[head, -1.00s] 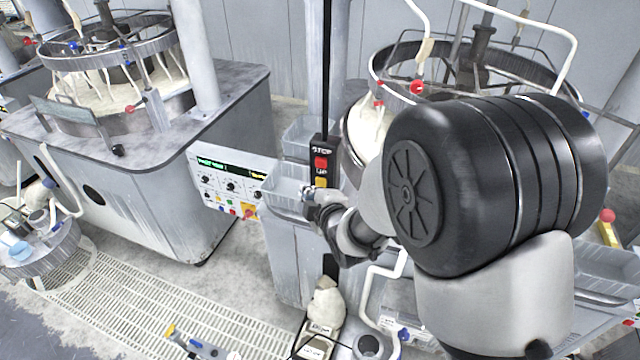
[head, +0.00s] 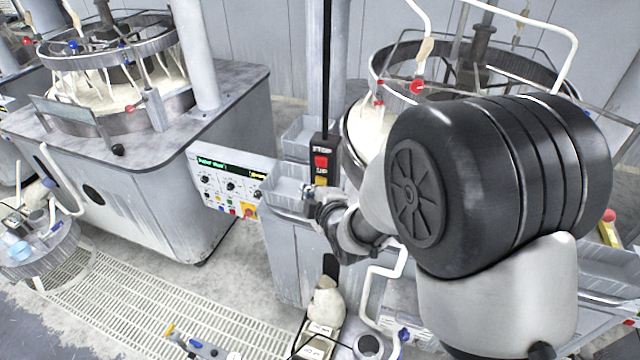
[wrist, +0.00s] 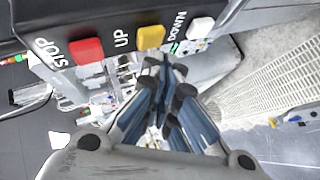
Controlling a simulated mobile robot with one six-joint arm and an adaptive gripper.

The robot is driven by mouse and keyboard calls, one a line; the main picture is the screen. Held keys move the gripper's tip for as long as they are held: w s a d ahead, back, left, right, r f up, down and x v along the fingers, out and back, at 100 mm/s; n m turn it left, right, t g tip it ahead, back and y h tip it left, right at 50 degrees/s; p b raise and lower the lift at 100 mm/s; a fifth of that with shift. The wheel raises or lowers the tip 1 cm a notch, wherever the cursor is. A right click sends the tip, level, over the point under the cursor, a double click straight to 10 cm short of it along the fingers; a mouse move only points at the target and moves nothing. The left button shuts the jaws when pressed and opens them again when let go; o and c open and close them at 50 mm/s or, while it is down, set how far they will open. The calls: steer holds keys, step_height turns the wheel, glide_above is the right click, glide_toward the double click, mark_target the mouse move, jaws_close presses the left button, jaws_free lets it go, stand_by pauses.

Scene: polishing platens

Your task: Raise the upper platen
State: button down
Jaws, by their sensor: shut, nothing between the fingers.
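A black hanging control box (head: 334,150) shows in the head view with a red STOP button (head: 321,162) and a yellow UP button (head: 320,180) below it. In the wrist view the box (wrist: 105,18) fills the top, with red STOP (wrist: 86,50), yellow UP (wrist: 151,37) and white DOWN (wrist: 200,27) buttons. My gripper (wrist: 165,68) is shut and empty, its tips close to the UP button; I cannot tell whether they touch. In the head view my gripper (head: 310,192) partly covers the box's lower end. The round upper assembly (head: 540,65) of the right machine is partly hidden by my arm.
A grey column (head: 345,60) stands behind the box. A control panel (head: 228,182) with knobs and a lit display is to the left. Clear trays (head: 285,190) are beside the box. Another polishing machine (head: 150,180) stands at left, with white floor grating (head: 150,310) in front.

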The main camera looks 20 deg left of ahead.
steer(key=shift+w, duration=0.3)
